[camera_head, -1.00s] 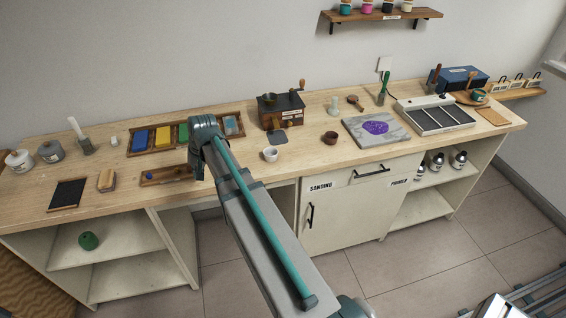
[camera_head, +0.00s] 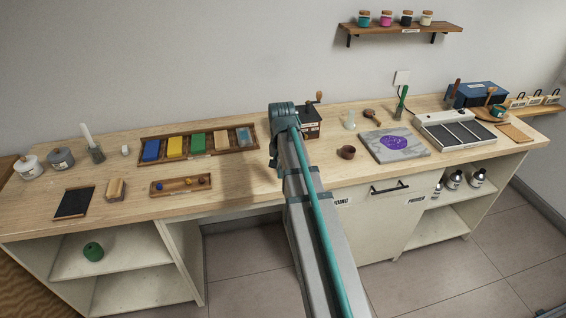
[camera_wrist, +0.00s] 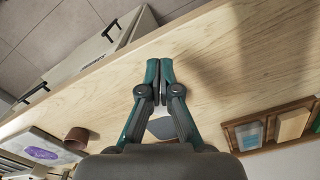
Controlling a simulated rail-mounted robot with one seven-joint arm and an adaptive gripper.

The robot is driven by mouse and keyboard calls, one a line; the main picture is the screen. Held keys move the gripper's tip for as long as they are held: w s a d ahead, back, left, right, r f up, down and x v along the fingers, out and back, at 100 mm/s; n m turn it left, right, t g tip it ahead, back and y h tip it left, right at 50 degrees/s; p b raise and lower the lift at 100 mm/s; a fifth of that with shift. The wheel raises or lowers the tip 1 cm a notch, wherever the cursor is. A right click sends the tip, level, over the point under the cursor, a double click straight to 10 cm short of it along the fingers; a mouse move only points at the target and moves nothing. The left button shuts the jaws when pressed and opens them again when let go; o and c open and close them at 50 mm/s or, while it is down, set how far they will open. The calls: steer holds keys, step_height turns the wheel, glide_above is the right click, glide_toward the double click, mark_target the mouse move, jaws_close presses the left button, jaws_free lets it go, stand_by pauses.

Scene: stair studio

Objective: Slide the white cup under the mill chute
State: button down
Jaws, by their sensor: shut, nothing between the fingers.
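The mill (camera_head: 309,124), a dark box with a crank, stands at the back of the bench, partly covered by my arm in the head view. Its chute is hidden. I cannot make out the white cup in either current view. My gripper (camera_wrist: 160,63) is shut and empty above the bare bench top in the wrist view. A small grey patch (camera_wrist: 162,127) shows between its finger links; I cannot tell what it is. In the head view my arm covers the bench in front of the mill.
A brown cup (camera_head: 347,152) and a marble slab (camera_head: 401,154) with purple powder are right of my arm. The tray of coloured blocks (camera_head: 215,152) and a small wooden tray (camera_head: 157,193) are left. Bare wood (camera_head: 240,180) lies between the small tray and my arm.

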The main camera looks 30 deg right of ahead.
step_height(320, 180, down, 5)
steer(key=shift+p, duration=0.65)
steer(key=shift+w+d+r+p, duration=0.1)
steer(key=shift+w+d+p, duration=0.2)
steer(key=shift+w+d, duration=0.25)
steer(key=shift+w+d+r+p, duration=0.1)
steer(key=shift+w+d+p, duration=0.2)
steer(key=shift+w, duration=0.3)
steer(key=shift+w+d+f, duration=0.1)
steer(key=shift+w+d, duration=0.3)
steer(key=shift+w, duration=0.05)
steer(key=w+d, duration=0.2)
steer(key=w, duration=0.1)
steer(key=w+d, duration=0.3)
steer(key=w, duration=0.1)
steer(key=w+d+b, duration=0.1)
steer(key=w+d, duration=0.2)
steer(key=shift+w+d+f, duration=0.1)
steer(key=shift+w+d, duration=0.05)
steer(key=shift+w, duration=0.05)
